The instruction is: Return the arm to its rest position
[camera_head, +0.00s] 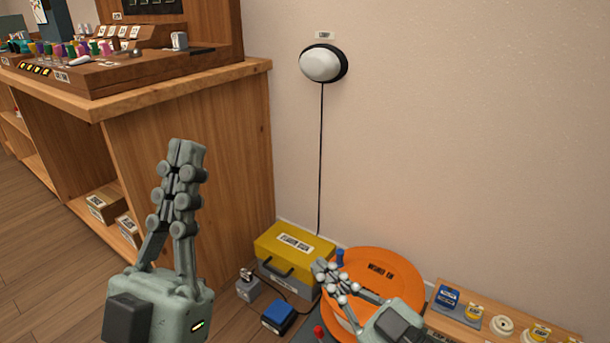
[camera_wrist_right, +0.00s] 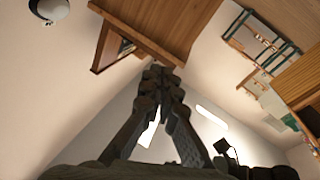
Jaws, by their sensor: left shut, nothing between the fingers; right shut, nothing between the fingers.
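My left gripper (camera_head: 186,150) stands upright in the head view, in front of the wooden counter's side panel. Its fingers are together and hold nothing.
A wooden counter (camera_head: 180,90) with a console stands at left. A white wall lamp (camera_head: 320,65) hangs above a yellow-lidded box (camera_head: 294,243). A blue block (camera_head: 278,316) lies near the floor. A wooden rail (camera_head: 560,335) with small parts is at lower right. The wall's middle is clear.

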